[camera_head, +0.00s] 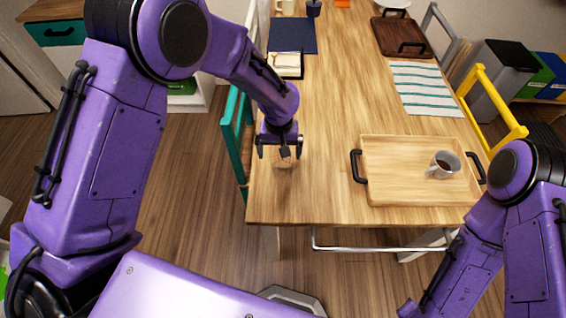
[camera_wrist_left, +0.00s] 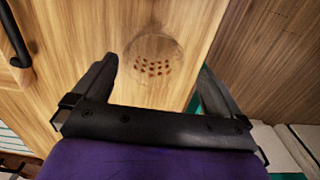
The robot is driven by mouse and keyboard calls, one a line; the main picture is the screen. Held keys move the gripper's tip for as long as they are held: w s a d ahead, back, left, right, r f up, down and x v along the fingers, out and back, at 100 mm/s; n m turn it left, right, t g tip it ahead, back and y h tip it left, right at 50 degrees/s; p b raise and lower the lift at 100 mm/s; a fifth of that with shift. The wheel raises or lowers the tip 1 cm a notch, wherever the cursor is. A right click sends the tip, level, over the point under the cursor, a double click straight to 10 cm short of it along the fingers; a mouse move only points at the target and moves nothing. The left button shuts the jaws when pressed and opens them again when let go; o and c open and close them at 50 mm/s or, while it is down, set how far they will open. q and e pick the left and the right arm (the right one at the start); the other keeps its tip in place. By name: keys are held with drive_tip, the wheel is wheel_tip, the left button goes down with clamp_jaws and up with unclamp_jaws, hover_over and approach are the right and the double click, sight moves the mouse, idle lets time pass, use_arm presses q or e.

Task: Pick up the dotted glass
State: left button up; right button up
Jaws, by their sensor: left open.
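The dotted glass is a clear tumbler with brown dots. In the left wrist view the glass (camera_wrist_left: 153,55) stands on the wooden table between and a little beyond my left fingertips. In the head view the glass (camera_head: 284,162) is faint, near the table's front left corner, partly hidden by my left gripper (camera_head: 280,147). That gripper is open and points down at the glass, with one finger on either side in the left wrist view (camera_wrist_left: 155,70). I cannot tell whether the fingers touch it. My right arm shows at the lower right, but its gripper is not in view.
A wooden tray (camera_head: 400,190) with black handles holds a grey mug (camera_head: 443,164) to the right. A green chair (camera_head: 236,135) is at the table's left edge and a yellow chair (camera_head: 492,105) at the right. A striped cloth (camera_head: 425,88) lies farther back. The table's middle is clear.

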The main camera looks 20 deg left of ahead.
sight(282, 163)
use_arm(q)
drive_tip(key=f, duration=0.2)
drive_tip(key=f+p, duration=0.1)
drive_tip(key=f, duration=0.1)
drive_tip(key=d+f+p, duration=0.1)
drive_tip(key=f, duration=0.1)
drive_tip(key=shift+w+f, duration=0.1)
drive_tip(key=shift+w, duration=0.05)
drive_tip(key=shift+a+f, duration=0.1)
drive_tip(key=shift+f, duration=0.1)
drive_tip(key=shift+s+r, duration=0.1)
drive_tip(key=shift+s, duration=0.1)
drive_tip(key=c, duration=1)
drive_tip(key=shift+c, duration=0.5)
use_arm(e)
drive_tip(key=shift+s+d+r, duration=0.1)
drive_tip(key=shift+s+r, duration=0.05)
drive_tip(key=shift+r, duration=0.4)
drive_tip(key=shift+s+r, duration=0.1)
drive_tip(key=shift+r, duration=0.45)
use_arm(q)
drive_tip(key=shift+w+r, duration=0.1)
use_arm(e)
drive_tip(key=shift+f, duration=0.1)
